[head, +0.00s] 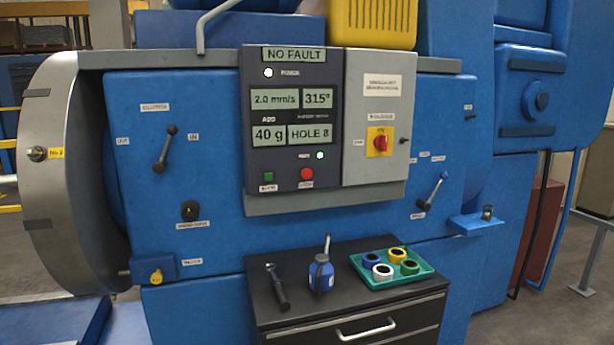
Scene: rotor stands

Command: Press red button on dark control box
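The dark control box (264,110) is mounted on the front of a large blue machine, at the middle of the head view. Its red button (306,174) sits low on the panel, to the right of a green button (268,178). Labels under both buttons are too small to read. The displays read "NO FAULT", "2.0 mm/s", "315°", "40 g" and "HOLE 8". A white lamp at the top and a green lamp above the red button are lit. Neither of my grippers is in view. Nothing covers the red button.
A grey box with a red rotary switch on yellow (379,142) adjoins the panel. Levers (165,149) (432,191) stick out on both sides. Below stands a dark drawer cabinet (340,305) with a wrench, a blue oil can (321,274) and a green tray (417,275) of rings.

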